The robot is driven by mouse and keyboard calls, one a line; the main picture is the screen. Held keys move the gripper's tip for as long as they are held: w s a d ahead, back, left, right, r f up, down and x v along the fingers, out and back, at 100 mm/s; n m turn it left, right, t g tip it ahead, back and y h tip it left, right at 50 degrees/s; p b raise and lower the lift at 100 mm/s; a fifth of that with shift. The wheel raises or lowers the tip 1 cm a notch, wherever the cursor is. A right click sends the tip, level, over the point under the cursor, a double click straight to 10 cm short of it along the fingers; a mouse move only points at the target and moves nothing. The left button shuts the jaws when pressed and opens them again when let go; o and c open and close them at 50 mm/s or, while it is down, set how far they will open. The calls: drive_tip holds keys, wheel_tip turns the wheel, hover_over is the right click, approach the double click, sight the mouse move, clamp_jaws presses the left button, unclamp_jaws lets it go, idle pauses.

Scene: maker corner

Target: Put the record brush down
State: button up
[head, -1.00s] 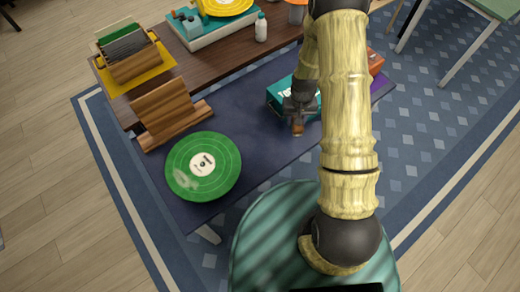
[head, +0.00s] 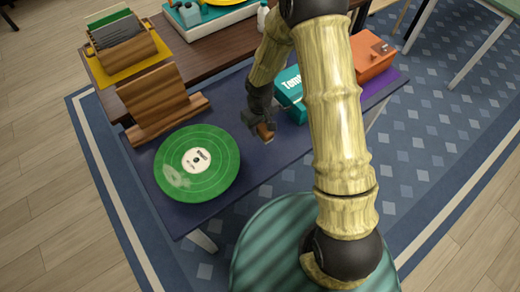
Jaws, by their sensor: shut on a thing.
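My gripper (head: 262,128) is low over the dark blue mat (head: 215,112) on the table, just right of the green record. It is shut on the record brush (head: 265,133), a small brown block whose lower part shows below the fingers. I cannot tell whether the brush touches the mat. The green record (head: 197,163) lies flat on the mat, with a pale dusty smudge on its left side.
A wooden stand (head: 158,100) is behind the record. A teal box (head: 291,92) and an orange box (head: 372,55) stand to the right. A record rack (head: 122,45) and turntable (head: 210,14) are at the back. The mat in front of the gripper looks clear.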

hover_over(260, 146)
wheel_tip(260, 146, down, 6)
drive_tip(key=shift+r, duration=0.15)
idle(0.3)
wheel_tip(260, 146, down, 4)
drive_tip(key=shift+f+p, duration=0.1)
drive_tip(key=shift+p, duration=0.25)
idle(0.3)
